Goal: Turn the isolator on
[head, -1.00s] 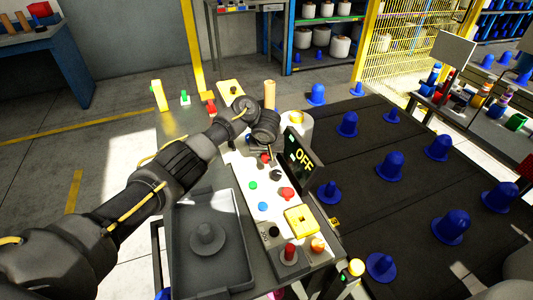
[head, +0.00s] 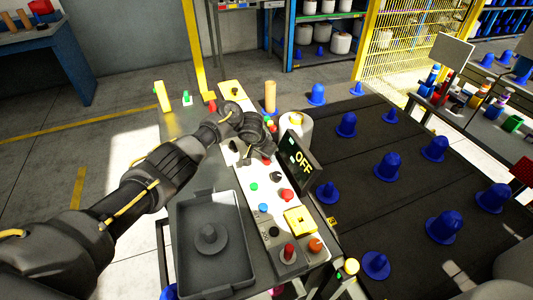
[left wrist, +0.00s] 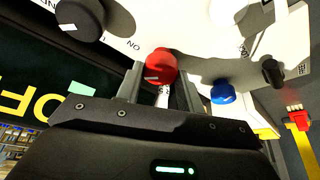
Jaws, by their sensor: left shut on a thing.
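A white control panel (head: 243,173) runs along the bench, and a dark display (head: 303,161) beside it reads OFF. In the left wrist view my left gripper (left wrist: 160,82) is shut on a red knob (left wrist: 161,62) with a pale pointer mark, one finger on each side. Printed ON lettering shows beside the knob, and a black knob (left wrist: 80,18) stands at upper left. A blue button (left wrist: 223,93) is to the right. In the head view my left gripper (head: 266,155) is low over the panel's middle and hides the held knob. My right gripper is not in view.
A grey tray (head: 182,255) lies left of the panel. A red button (head: 286,194), a yellow block (head: 299,220) and other controls stand towards the near end. A dark surface with several blue cones lies to the right.

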